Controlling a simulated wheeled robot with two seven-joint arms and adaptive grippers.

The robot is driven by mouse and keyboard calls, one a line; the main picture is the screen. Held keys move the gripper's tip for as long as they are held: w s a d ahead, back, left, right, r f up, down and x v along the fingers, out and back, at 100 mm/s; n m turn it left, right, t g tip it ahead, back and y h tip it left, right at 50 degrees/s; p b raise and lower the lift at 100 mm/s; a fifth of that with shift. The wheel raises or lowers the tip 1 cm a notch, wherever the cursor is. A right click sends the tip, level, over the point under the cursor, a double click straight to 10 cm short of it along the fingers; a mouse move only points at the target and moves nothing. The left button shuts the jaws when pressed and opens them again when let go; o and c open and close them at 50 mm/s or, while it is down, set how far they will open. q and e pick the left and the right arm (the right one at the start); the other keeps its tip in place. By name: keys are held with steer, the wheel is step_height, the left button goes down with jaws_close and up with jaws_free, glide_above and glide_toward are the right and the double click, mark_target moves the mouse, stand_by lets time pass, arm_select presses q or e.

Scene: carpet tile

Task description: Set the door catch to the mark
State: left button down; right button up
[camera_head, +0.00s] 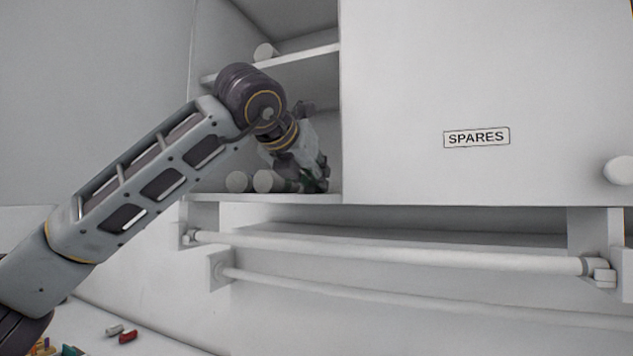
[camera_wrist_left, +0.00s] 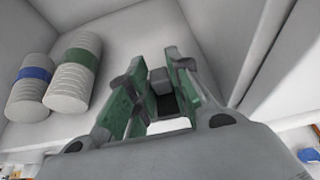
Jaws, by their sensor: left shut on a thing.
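My left gripper (camera_head: 318,183) reaches into the open left part of the white cabinet, low down by the edge of the door (camera_head: 430,100). In the left wrist view its green-padded fingers (camera_wrist_left: 157,98) are shut on a small grey block (camera_wrist_left: 160,78), apparently the door catch, with a dark part below it. The fingers hide the catch in the head view. I cannot make out the mark in either view. The door has a SPARES label and a round knob (camera_head: 620,170) at its right. My right gripper is not in view.
Two white ribbed cylinders, one with a blue band (camera_wrist_left: 35,74) and one with a green band (camera_wrist_left: 82,57), are left of the gripper inside the cabinet. White rails (camera_head: 400,250) run below the cabinet.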

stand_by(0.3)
arm_select(q)
steer(key=c, duration=1.4)
jaws_free()
steer(key=shift+o, duration=0.2)
steer(key=v, duration=1.2)
steer(key=shift+a+f, duration=0.1)
